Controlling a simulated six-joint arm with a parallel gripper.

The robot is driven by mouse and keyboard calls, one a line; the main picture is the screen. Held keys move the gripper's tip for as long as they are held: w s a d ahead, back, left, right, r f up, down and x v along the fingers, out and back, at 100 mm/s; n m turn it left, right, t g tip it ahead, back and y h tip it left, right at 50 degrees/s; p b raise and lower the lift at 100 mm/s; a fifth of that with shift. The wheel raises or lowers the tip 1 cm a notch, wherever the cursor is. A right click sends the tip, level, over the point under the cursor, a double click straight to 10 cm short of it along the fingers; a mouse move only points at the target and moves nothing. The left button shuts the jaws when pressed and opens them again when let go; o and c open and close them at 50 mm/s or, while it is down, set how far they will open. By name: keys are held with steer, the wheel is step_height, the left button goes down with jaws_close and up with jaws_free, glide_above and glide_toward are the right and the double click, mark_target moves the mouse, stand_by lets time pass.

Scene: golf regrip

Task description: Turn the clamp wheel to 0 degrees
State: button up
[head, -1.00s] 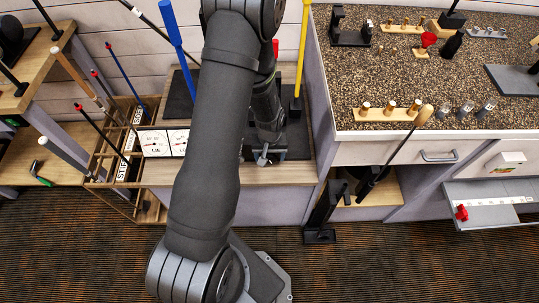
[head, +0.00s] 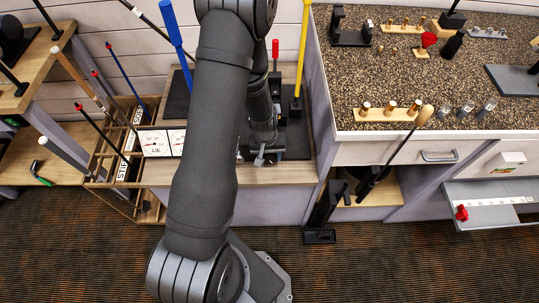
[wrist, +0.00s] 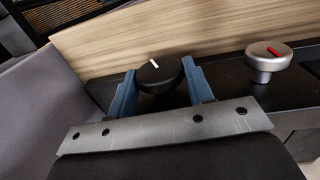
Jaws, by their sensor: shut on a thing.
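A round black knob (wrist: 163,80) with a short white mark on its top stands in the wrist view; it seems to be the clamp wheel. The white mark lies near its far edge and points away, tilted slightly left. My gripper (wrist: 160,75) has its two blue fingers on either side of this knob and is shut on it. A silver knob (wrist: 268,60) with a red mark stands to the right, apart from the fingers. In the head view my gripper (head: 262,153) is low over the dark bench plate, and the arm mostly hides the knobs.
A speckled worktop (head: 400,75) with small fittings is to the right. A wooden board (wrist: 190,30) runs behind the knobs.

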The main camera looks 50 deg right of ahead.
steer(key=shift+a+g+h, duration=0.25)
steer(key=shift+g+h, duration=0.55)
steer(key=shift+g, duration=0.1)
steer(key=o, duration=1)
steer(key=shift+c, duration=0.2)
steer(key=shift+d, duration=0.1)
steer(key=shift+w+r, duration=0.1)
steer(key=shift+r, duration=0.25)
steer(key=v, duration=1.6)
steer(key=shift+r, duration=0.3)
